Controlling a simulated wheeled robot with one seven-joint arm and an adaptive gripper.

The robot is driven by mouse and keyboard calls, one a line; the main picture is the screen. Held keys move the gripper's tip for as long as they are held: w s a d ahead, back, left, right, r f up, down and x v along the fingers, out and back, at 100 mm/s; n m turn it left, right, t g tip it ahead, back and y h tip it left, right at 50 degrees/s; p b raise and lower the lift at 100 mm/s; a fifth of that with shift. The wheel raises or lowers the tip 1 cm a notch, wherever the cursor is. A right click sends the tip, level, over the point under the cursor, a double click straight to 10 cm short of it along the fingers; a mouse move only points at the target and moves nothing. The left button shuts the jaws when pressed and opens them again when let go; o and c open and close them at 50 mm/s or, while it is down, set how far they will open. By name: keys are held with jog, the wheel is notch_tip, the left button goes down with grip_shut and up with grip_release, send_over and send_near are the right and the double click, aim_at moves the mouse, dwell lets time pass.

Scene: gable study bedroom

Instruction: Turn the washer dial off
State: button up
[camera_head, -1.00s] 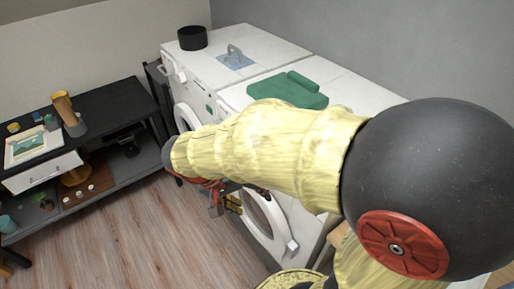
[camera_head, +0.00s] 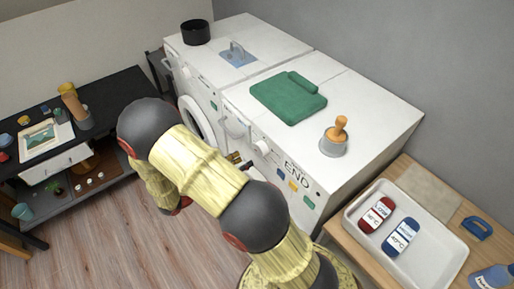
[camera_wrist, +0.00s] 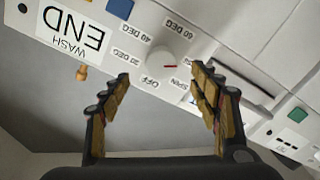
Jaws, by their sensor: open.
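The washer dial (camera_wrist: 160,66) is a round white knob on the pale washer panel, with a short red mark pointing right in the wrist view. Labels 20, 40 and 60 DEG, SPIN and OFF surround it; OFF is just below it there. In the head view the dial (camera_head: 262,147) is on the front of the nearer washer (camera_head: 375,118), beside an END sign. My gripper (camera_wrist: 163,82) is open, its two fingers either side of the dial in the wrist view, with nothing between them. I cannot tell whether they touch the dial. My arm hides part of the washer front.
A folded green towel (camera_head: 288,98) and a wooden-handled metal object (camera_head: 334,138) sit on the washer top. A white tray (camera_head: 433,272) with red and blue labelled items is on a wooden table at right. A second machine (camera_head: 212,66) stands beyond. A black desk (camera_head: 115,92) is at left.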

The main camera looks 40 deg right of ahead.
aim_at(258, 152)
jog(key=d, duration=0.7)
jog(key=shift+s+d+f, duration=0.1)
jog(key=shift+s+d, duration=0.05)
jog(key=shift+d, duration=0.2)
jog(key=shift+c, duration=1.2)
jog(key=c, duration=0.9)
